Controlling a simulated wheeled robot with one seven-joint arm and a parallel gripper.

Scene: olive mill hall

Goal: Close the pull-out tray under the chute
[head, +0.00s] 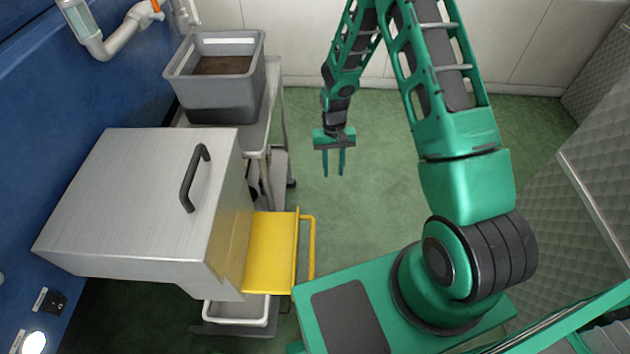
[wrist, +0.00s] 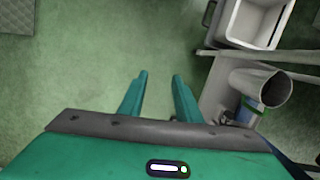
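The yellow pull-out tray (head: 268,250) sticks out to the right from under the steel chute housing (head: 150,190) in the head view. It has a yellow bar handle (head: 311,247) along its outer edge. My gripper (head: 333,174) hangs above the green floor, up and to the right of the tray, well apart from it. Its two fingers are spread with nothing between them; the wrist view also shows the fingers (wrist: 158,78) apart and empty. The tray cannot be made out in the wrist view.
A grey bin (head: 215,90) with dark contents stands on a steel cart (head: 262,125) behind the housing. A white tub (head: 236,311) sits low beneath the yellow tray. A black handle (head: 195,178) rises from the housing. The green floor (head: 380,180) around my gripper is clear.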

